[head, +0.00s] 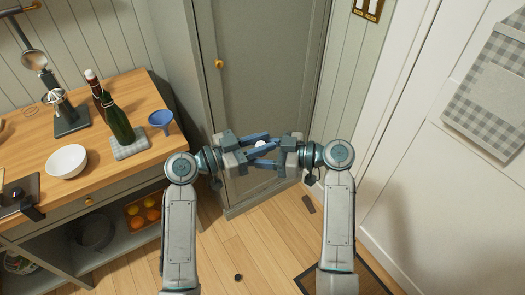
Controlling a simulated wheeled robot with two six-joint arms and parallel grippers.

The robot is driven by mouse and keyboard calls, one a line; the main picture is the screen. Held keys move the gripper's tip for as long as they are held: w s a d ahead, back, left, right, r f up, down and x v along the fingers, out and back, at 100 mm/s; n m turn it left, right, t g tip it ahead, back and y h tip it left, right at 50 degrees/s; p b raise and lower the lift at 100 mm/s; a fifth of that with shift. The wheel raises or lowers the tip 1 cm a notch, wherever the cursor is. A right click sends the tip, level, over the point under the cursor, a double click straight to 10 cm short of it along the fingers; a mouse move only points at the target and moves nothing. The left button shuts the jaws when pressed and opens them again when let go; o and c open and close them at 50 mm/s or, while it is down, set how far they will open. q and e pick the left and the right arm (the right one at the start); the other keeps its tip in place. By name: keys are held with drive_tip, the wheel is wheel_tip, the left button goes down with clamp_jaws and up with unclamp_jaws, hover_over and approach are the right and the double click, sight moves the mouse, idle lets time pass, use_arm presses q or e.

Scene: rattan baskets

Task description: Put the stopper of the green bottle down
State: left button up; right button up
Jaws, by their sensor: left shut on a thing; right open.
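The green bottle (119,124) stands upright on a grey checked mat (130,149) on the wooden counter at the left. My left gripper (262,145) is in front of the grey cupboard, off the counter, shut on a small white thing (261,144) that appears to be the stopper. Its fingers hide part of this thing. My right gripper (275,153) is open and faces the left gripper, very close to it. Their fingers overlap in the picture, so I cannot tell whether the right one touches the white thing.
On the counter (32,130) are a dark red bottle (97,92), a blue funnel (161,121), a white bowl (67,161) and a juicer (62,108). Bare wood lies between bowl and mat. Oranges (148,208) sit on the shelf below. A small dark object (238,277) lies on the floor.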

drive_tip(key=c, duration=1)
use_arm(q)
drive_tip(key=o, duration=1)
drive_tip(key=shift+o, duration=0.2)
